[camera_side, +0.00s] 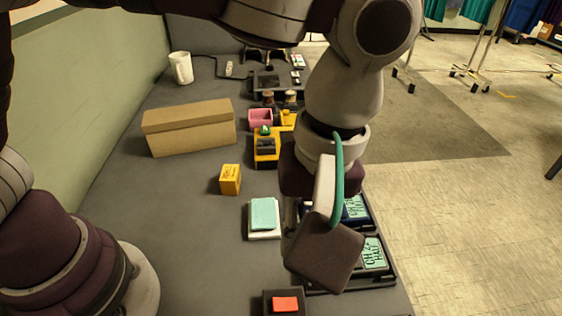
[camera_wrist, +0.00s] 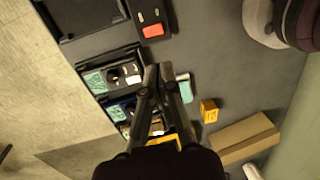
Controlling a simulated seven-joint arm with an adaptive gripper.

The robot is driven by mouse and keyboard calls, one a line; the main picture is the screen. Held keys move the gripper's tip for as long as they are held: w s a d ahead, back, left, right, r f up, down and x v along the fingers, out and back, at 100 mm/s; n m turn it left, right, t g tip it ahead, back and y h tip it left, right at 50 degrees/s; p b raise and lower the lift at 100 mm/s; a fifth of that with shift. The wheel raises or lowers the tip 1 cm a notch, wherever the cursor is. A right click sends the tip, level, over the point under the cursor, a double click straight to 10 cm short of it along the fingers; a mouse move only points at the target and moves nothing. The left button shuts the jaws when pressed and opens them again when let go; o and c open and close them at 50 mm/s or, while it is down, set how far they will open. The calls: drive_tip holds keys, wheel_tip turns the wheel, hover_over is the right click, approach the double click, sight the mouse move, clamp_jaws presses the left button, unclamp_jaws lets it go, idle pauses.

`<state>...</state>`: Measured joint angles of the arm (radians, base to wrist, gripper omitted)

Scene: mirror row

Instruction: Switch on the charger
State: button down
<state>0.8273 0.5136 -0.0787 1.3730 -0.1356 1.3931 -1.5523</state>
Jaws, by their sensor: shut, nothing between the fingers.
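Which thing is the charger is not certain. Two dark units with pale green labels stand in a row; the nearer label (camera_side: 373,253) seems to read "CH 2 HALF". In the wrist view the nearer unit (camera_wrist: 112,75) has a round black knob and a small white part. A dark box with a red switch (camera_side: 286,304) is at the bottom of the side view; the red switch also shows in the wrist view (camera_wrist: 152,31). My gripper (camera_wrist: 158,70) is shut and empty, above the table near these units. Its fingertips are hidden in the side view.
A cardboard box (camera_side: 190,128), a yellow box (camera_side: 230,180), a green-topped white pad (camera_side: 264,216) and a white mug (camera_side: 181,68) stand on the grey table. Yellow and pink items (camera_side: 260,117) stand behind my gripper. The table's left front is clear.

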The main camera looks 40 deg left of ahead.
sight(286, 304)
drive_tip(key=f, duration=0.4)
drive_tip(key=s+a+f, duration=0.1)
drive_tip(key=f, duration=0.7)
drive_tip(key=shift+s+a+f, duration=0.15)
drive_tip(key=shift+f, duration=0.2)
drive_tip(key=shift+f, duration=0.1)
drive_tip(key=shift+a+f, duration=0.1)
drive_tip(key=shift+f, duration=0.05)
drive_tip(key=shift+w+d+r, duration=0.25)
drive_tip(key=shift+w+d, duration=0.25)
drive_tip(key=shift+d, duration=0.1)
wheel_tip(286, 304, up, 14)
drive_tip(key=s+a, duration=0.1)
drive_tip(key=shift+s+a, duration=0.2)
